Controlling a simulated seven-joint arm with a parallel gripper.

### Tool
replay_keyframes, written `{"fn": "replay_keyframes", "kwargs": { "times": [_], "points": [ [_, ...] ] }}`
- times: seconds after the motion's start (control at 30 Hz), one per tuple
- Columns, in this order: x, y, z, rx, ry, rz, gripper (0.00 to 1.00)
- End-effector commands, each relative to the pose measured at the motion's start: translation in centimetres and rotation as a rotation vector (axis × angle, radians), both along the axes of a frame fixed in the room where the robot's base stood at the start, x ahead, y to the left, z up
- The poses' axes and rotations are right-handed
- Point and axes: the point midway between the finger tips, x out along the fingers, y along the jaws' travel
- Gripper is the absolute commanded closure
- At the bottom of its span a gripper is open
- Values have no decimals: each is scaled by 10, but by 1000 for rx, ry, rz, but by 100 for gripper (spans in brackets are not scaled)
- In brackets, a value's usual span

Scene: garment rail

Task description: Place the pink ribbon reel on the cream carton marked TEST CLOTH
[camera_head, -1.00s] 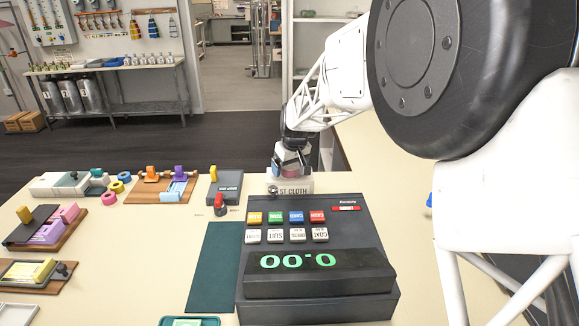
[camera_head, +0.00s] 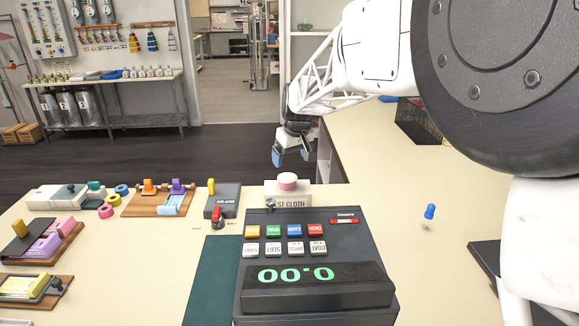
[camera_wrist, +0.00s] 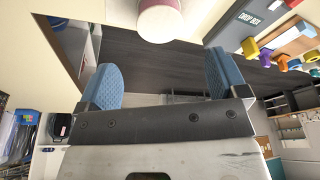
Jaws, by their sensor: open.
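The pink ribbon reel (camera_head: 287,181), with a pale top, sits on the cream carton (camera_head: 299,193) behind the dark till. The carton's front label shows "ST CLOTH", with its start hidden by a small dark object in front. My gripper (camera_head: 292,156) is apart from the reel, above and behind it near the table's far edge. In the wrist view my gripper (camera_wrist: 163,85) is open, its two blue fingers spread with nothing between them. The reel (camera_wrist: 158,20) shows at the top of that view, beyond the fingers.
The till (camera_head: 317,262) stands in front of the carton. A grey drop box (camera_head: 224,200) is at its left. Coloured reels (camera_head: 106,210) and wooden trays (camera_head: 160,198) fill the table's left side. A blue peg-like piece (camera_head: 429,212) stands at right.

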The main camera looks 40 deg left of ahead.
Motion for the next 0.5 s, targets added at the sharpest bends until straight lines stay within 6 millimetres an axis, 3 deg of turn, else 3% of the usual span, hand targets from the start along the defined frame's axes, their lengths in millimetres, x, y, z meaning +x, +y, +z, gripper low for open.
{"fn": "replay_keyframes", "kwargs": {
  "times": [0.2, 0.5],
  "points": [
    [-1, -5, 20, 1, 0, 0, 8],
    [-2, -6, 24, 0, 0, 0, 8]
  ]
}}
